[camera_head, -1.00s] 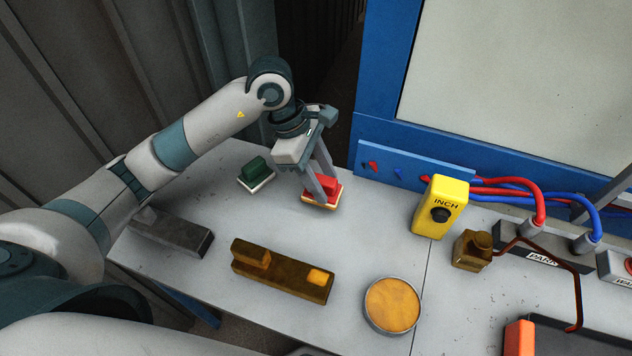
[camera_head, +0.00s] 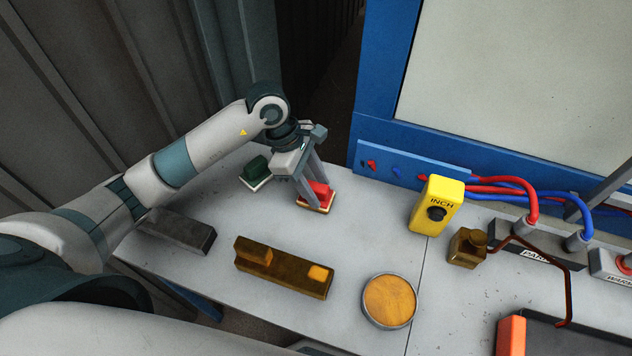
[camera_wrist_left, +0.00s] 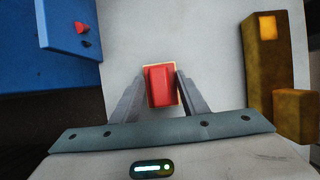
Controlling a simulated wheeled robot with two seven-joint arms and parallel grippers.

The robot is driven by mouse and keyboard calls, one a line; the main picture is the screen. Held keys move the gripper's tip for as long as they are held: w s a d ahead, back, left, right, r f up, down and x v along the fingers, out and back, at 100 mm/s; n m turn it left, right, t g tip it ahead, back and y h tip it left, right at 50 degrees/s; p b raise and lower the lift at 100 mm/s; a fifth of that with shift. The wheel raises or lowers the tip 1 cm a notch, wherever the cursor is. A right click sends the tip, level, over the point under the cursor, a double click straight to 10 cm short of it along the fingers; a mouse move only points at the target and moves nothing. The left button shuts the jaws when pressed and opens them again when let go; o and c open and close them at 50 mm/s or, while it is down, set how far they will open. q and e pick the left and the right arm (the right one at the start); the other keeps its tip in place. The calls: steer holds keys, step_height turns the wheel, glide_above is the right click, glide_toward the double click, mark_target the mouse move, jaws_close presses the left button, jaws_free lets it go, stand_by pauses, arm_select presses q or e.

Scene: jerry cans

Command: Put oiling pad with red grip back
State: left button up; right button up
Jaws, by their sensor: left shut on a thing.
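The oiling pad with the red grip (camera_head: 319,192) is at the far part of the grey table, with a pale base under its red block. My left gripper (camera_head: 314,194) comes down over it and is shut on the red grip. In the left wrist view the red grip (camera_wrist_left: 161,86) sits between the two fingers (camera_wrist_left: 160,88). Whether the pad's base touches the table is hard to tell. A similar pad with a green grip (camera_head: 256,169) stands just left of it. My right gripper is not in view.
A brown block (camera_head: 283,268), a dark grey block (camera_head: 181,231) and a round tin with an amber surface (camera_head: 389,301) are nearer on the table. A blue frame (camera_head: 415,164) borders the back.

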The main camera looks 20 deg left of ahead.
arm_select(q)
steer(key=shift+f, duration=0.15)
steer(key=shift+f, duration=0.1)
steer(key=o, duration=1)
steer(key=shift+o, duration=0.2)
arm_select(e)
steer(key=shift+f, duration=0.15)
arm_select(q)
steer(key=shift+r, duration=0.2)
steer(key=shift+w+a+r, duration=0.1)
steer(key=b+v, duration=0.4)
steer(key=v, duration=0.7)
steer(key=shift+r, duration=0.35)
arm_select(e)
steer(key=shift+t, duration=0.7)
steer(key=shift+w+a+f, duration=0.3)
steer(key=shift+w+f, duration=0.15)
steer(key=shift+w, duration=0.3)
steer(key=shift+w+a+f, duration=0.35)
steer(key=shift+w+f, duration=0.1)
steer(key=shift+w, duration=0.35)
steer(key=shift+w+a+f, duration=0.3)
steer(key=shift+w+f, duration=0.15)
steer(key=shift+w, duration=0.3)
